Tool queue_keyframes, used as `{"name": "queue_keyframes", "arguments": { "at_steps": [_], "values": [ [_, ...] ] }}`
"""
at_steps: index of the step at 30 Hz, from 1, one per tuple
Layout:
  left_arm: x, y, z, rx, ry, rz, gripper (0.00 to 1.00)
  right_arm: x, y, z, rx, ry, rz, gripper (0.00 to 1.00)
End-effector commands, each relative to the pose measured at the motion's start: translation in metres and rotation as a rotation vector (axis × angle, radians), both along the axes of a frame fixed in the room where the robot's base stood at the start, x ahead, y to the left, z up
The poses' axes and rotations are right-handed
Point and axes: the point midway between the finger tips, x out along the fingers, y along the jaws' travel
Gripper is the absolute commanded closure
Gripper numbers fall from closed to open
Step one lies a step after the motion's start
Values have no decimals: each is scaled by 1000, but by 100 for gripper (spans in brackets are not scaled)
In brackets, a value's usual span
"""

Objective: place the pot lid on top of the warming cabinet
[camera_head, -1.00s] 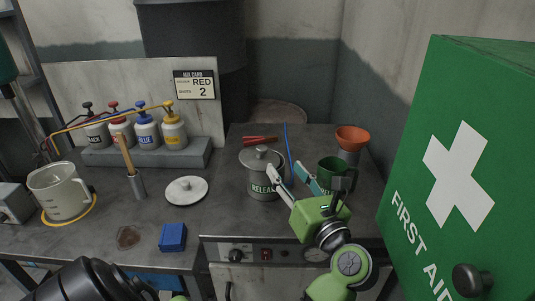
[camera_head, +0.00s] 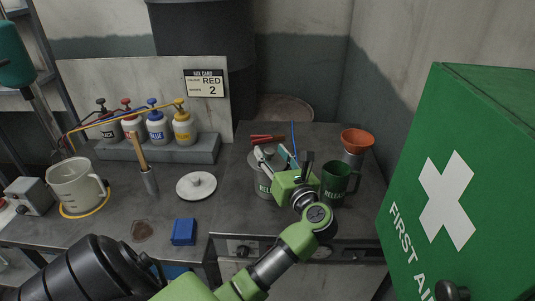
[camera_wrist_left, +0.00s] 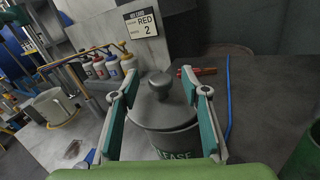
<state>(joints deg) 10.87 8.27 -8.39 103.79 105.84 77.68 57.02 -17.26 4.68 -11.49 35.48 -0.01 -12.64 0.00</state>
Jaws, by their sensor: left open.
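A grey pot (camera_head: 265,189) labelled RELEASE stands upright on the warming cabinet (camera_head: 235,215). Its grey pot lid (camera_wrist_left: 146,103) with a round knob (camera_wrist_left: 160,82) sits on it. In the head view, the gripper partly hides the lid. My left gripper (camera_head: 273,152) is open, its fingers at the pot's top. In the left wrist view, the two teal-padded fingers (camera_wrist_left: 160,100) stand on either side of the lid, and the knob shows between them. I see no clear contact. My right gripper is not in view.
A green mug (camera_head: 336,184) and orange funnel (camera_head: 357,139) stand right of the pot. Red-handled tools (camera_head: 266,139) and a blue rod lie behind it. A white lid (camera_head: 196,186) and blue block (camera_head: 183,232) lie on the left bench. A green first-aid cabinet (camera_head: 470,130) bounds the right.

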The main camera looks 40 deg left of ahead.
Motion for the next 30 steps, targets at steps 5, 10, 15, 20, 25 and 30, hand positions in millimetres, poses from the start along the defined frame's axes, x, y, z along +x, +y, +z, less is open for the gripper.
{"name": "queue_keyframes", "arguments": {
  "at_steps": [5,10,15,20,25,30],
  "values": [
    [8,17,2,2,1,0,58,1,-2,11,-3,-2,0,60],
    [9,18,0,0,-1,0,58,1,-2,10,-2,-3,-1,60],
    [8,18,0,0,0,0,84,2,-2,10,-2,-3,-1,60],
    [8,18,0,1,0,0,100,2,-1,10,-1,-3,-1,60],
    [8,18,0,0,0,0,100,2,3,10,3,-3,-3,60],
    [8,17,2,-1,-1,0,100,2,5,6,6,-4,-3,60]
  ]
}}
